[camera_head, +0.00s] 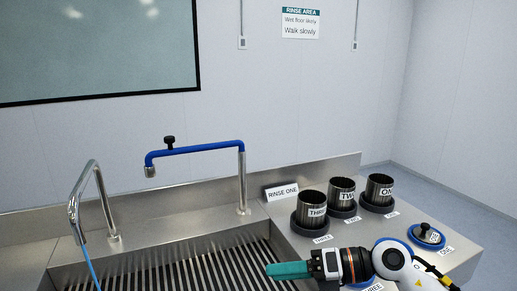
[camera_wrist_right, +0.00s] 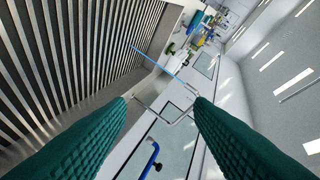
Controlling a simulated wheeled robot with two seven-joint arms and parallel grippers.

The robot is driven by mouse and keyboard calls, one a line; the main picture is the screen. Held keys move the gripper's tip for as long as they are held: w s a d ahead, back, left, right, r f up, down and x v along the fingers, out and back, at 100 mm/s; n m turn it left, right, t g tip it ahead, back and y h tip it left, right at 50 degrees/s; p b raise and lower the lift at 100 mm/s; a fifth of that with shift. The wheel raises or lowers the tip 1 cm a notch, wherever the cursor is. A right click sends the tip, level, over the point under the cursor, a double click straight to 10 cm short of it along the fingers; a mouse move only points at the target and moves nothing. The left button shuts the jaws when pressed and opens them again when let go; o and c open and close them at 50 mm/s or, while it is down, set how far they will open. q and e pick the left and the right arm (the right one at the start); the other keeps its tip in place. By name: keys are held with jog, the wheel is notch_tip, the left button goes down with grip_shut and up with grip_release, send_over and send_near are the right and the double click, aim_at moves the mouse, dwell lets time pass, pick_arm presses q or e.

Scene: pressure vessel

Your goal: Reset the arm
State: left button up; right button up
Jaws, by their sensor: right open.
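My right arm comes in at the lower right of the head view. Its gripper (camera_head: 272,270), with teal fingers, points left above the sink's slatted grate. In the right wrist view the two green textured fingers stand wide apart, with nothing between them, so the gripper (camera_wrist_right: 162,98) is open and empty. The arm hides part of the counter and whatever lies behind it. My left arm and gripper do not show in either view.
Three dark metal vessels labelled THREE (camera_head: 311,209), TWO (camera_head: 341,195) and ONE (camera_head: 379,190) stand in holders on the counter. A blue-rimmed lid (camera_head: 426,236) lies right. A blue tap (camera_head: 194,149) and a steel tap (camera_head: 84,184) rise over the grate (camera_head: 190,270).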

notch_tip(320, 180, up, 5)
jog(key=w+d+m+t+y, duration=0.1)
jog(key=d+m+t, duration=0.2)
jog(key=m+t, duration=1.3)
jog(key=d+f+m+t+h, duration=0.3)
jog(key=d+f+m+h, duration=0.25)
jog(key=m+h, duration=0.55)
jog(key=s+d+f+m+g+h, duration=0.3)
jog(key=d+f+m+g, duration=0.15)
jog(key=f, duration=0.25)
jog(key=s+d+f+m+g+h, duration=0.3)
jog(key=f+m, duration=0.2)
jog(key=f, duration=0.2)
jog(key=s+f+m+g+y, duration=0.1)
jog(key=s+f+m+g, duration=0.1)
jog(key=s+f+g, duration=0.6)
jog(key=s+f+m+g, duration=0.15)
jog(key=s+f, duration=0.25)
jog(key=s, duration=0.7)
notch_tip(320, 180, down, 25)
jog(key=s+g, duration=0.2)
jog(key=s+d+f, duration=0.2)
jog(key=s+f, duration=1.4)
jog(key=shift+d+n+g, duration=0.25)
jog(key=shift+n+g, duration=0.15)
